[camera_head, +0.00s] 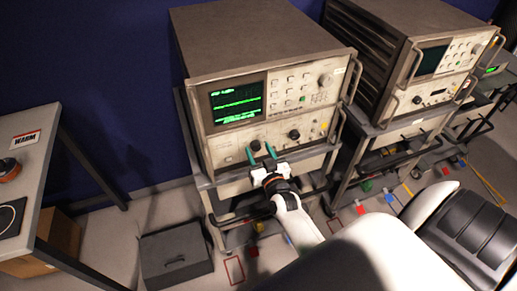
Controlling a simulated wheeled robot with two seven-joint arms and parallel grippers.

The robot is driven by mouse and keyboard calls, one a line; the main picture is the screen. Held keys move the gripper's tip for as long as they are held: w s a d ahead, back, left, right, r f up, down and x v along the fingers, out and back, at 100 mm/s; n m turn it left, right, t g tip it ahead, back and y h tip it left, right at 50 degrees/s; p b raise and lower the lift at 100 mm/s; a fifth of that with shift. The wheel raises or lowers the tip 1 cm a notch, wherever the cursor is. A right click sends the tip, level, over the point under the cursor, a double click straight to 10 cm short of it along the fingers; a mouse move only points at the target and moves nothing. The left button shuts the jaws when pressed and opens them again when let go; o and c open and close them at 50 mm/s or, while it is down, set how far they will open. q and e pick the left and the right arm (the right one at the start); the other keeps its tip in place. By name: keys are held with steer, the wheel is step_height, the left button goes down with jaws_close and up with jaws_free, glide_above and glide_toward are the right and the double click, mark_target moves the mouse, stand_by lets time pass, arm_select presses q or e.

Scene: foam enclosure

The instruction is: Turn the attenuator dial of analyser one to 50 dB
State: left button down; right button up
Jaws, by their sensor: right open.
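The nearest analyser (258,40) is a beige box on a cart, with a lit green trace on its screen (238,101). Its lower front panel has a dark knob (256,145) on the left and another dark knob (294,134) to the right. My right gripper (260,152) has teal fingers, open, pointing at the left knob. The fingertips are close to either side of this knob; I cannot tell whether they touch it. The dial markings are too small to read, so I cannot tell its setting. My left gripper is out of view.
A second analyser (410,20) stands on a cart to the right, with further equipment beyond. A grey case (176,256) sits on the floor at lower left. A table (40,150) with a WARM sign (25,139) stands at the left edge.

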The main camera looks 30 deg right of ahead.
steer(key=shift+w+d, duration=0.15)
steer(key=shift+w, duration=0.3)
steer(key=shift+c, duration=0.3)
steer(key=c, duration=0.9)
steer(key=shift+m, duration=0.4)
steer(key=m, duration=0.3)
steer(key=shift+f+m, duration=0.1)
steer(key=shift+m, duration=1.9)
steer(key=shift+s, duration=0.1)
